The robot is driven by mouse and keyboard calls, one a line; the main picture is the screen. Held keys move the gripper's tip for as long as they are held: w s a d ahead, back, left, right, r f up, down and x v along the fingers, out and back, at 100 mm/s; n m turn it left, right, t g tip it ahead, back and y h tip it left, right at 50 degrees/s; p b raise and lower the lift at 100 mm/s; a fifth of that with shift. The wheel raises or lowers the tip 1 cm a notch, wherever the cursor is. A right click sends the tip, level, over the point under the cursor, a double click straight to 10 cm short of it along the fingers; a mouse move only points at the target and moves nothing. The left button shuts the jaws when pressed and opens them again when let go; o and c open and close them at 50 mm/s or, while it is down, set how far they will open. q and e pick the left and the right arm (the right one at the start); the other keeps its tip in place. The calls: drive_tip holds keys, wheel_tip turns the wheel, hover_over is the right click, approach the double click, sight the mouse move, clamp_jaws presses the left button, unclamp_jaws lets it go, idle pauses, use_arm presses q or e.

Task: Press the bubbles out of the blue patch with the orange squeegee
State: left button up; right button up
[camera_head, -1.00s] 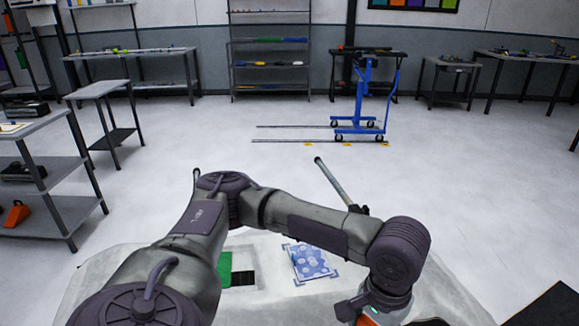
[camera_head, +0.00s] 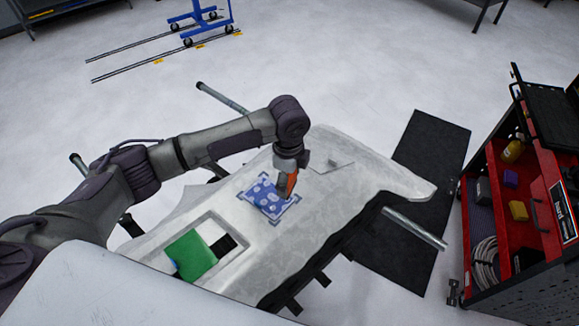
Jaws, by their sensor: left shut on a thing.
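The blue patch (camera_head: 264,200) with pale round bubbles lies on the light grey panel (camera_head: 330,190), inside dark corner marks. My left gripper (camera_head: 286,183) points down over the patch's upper right part. It is shut on the orange squeegee (camera_head: 291,182), which shows as an orange piece between its fingers. The squeegee's lower edge is at the right part of the patch; I cannot tell whether it touches. My right gripper is not in view.
A green sheet (camera_head: 190,255) lies beside a black piece in a recess at the panel's lower left. A red tool cart (camera_head: 510,210) with an open drawer stands at the right. A black mat (camera_head: 425,160) lies on the floor between. The panel's far right is clear.

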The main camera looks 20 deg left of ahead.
use_arm(q)
drive_tip(key=m, duration=0.1)
drive_tip(key=m+p, duration=0.1)
drive_tip(key=shift+w+a+f+m, duration=0.1)
drive_tip(key=shift+w+f+m, duration=0.1)
drive_tip(key=shift+f+m, duration=0.3)
drive_tip(key=shift+m, duration=0.1)
drive_tip(key=shift+f, duration=0.3)
wheel_tip(320, 180, down, 6)
drive_tip(key=b, duration=0.7)
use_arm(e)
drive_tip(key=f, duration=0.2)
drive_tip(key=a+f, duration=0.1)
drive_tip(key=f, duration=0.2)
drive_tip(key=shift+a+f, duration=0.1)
use_arm(q)
drive_tip(key=shift+f, duration=0.45)
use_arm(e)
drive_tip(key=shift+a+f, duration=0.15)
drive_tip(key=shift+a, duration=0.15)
use_arm(q)
drive_tip(key=shift+f+b, duration=0.4)
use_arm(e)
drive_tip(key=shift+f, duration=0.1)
use_arm(q)
drive_tip(key=shift+a, duration=0.1)
